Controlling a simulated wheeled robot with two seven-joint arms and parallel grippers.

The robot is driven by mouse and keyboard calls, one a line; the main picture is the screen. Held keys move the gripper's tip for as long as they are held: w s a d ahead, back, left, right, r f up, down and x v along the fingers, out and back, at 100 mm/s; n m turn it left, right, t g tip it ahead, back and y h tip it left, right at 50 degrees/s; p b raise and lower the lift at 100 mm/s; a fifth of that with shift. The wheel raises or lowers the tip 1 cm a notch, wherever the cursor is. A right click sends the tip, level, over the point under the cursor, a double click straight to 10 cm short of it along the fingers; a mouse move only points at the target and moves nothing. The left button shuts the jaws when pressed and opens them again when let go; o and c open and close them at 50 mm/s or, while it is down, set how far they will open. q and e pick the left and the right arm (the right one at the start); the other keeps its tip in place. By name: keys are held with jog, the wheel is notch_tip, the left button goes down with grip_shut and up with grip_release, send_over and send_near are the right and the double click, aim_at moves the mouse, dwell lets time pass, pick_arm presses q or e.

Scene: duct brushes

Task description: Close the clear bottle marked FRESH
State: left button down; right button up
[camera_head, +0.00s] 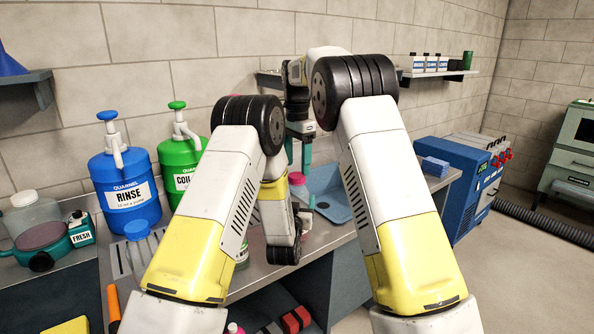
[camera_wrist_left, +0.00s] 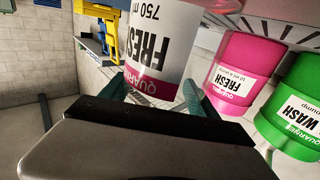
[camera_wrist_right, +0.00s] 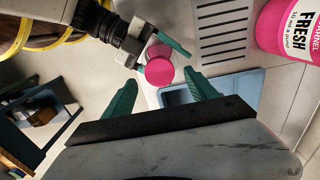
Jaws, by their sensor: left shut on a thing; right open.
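The FRESH bottle (camera_wrist_left: 158,45), with a white label and a pink band, is held between the teal fingers of my left gripper (camera_wrist_left: 195,92) in the left wrist view. The right wrist view looks down on a round pink cap (camera_wrist_right: 159,72) at the bottle's top; I cannot tell how tightly it sits. The pink cap (camera_head: 296,178) also shows in the head view, just below my right gripper (camera_head: 298,158). My right gripper's teal fingers (camera_wrist_right: 160,82) are open, one on each side of the cap in the right wrist view. My arms hide most of the bottle in the head view.
A blue RINSE jug (camera_head: 125,195) and a green jug (camera_head: 178,160) stand left on the counter. A pink FRESH jug (camera_wrist_left: 240,70) and a green WASH jug (camera_wrist_left: 290,105) are near the held bottle. A blue tray (camera_head: 333,207) lies right of my grippers.

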aim_at(297, 175)
jog(key=shift+r, duration=0.6)
jog(key=shift+c, duration=0.5)
jog(key=n, duration=0.4)
jog(key=shift+r, duration=0.35)
jog(key=n, duration=0.4)
jog(key=shift+r, duration=0.4)
jog(key=n, duration=0.2)
jog(key=r+n, duration=0.1)
jog(key=n, duration=0.4)
jog(key=r+n, duration=0.1)
jog(key=n, duration=0.2)
jog(key=shift+f, duration=0.15)
jog(key=shift+f, duration=3.9)
